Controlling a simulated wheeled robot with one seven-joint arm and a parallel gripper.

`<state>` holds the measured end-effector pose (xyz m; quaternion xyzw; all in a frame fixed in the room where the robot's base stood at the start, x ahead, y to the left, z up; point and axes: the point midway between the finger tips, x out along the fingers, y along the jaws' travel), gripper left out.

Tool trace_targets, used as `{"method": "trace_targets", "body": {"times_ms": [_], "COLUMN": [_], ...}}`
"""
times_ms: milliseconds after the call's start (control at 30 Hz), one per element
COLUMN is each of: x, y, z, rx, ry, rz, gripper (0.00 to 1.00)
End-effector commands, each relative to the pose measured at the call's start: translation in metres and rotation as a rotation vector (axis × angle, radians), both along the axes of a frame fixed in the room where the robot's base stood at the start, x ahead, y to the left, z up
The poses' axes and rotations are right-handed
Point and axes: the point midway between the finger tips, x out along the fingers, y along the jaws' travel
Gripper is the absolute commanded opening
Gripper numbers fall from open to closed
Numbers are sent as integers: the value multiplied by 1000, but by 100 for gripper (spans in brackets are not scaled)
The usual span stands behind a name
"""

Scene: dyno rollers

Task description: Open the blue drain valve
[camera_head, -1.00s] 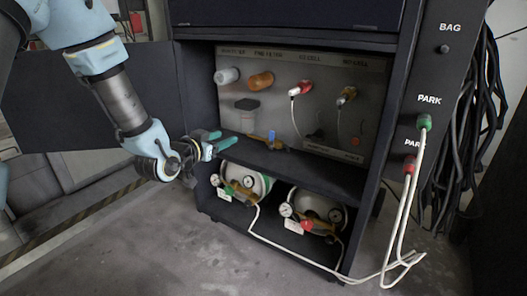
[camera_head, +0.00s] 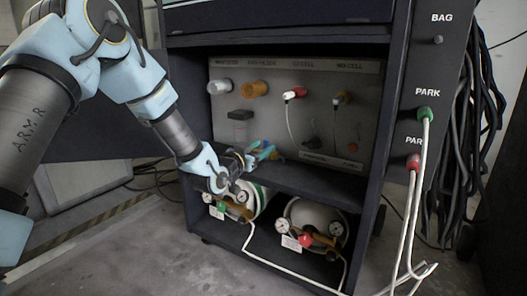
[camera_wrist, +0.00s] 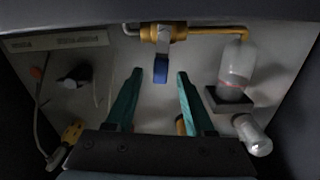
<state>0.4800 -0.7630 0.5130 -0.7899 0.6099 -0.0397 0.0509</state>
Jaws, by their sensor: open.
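The blue drain valve handle (camera_wrist: 160,70) hangs from a brass valve body (camera_wrist: 163,33) on a pipe, near the top centre of the wrist view. My gripper (camera_wrist: 160,76) is open, with one teal finger on each side of the handle in the picture. Gaps show on both sides of the handle; I cannot tell whether it is in depth between the fingertips.
A clear bowl (camera_wrist: 237,65) hangs near the right finger. The panel (camera_head: 305,110) carries white, orange, red and yellow fittings. White hoses (camera_head: 408,215) hang at the right. Cabinet walls close in the sides.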

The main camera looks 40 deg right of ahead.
Motion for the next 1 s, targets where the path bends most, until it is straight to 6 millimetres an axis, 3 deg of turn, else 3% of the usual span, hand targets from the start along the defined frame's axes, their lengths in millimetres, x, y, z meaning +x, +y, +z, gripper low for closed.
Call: {"method": "trace_targets", "body": {"times_ms": [167,467,900,1000], "x": [3,3,4,4], "y": [-12,-13,-13,-13], "z": [-1,0,0,0], "rx": [1,1,1,1], "ry": [1,1,1,1], "rz": [0,0,1,1], "gripper": [54,53,3,0]}}
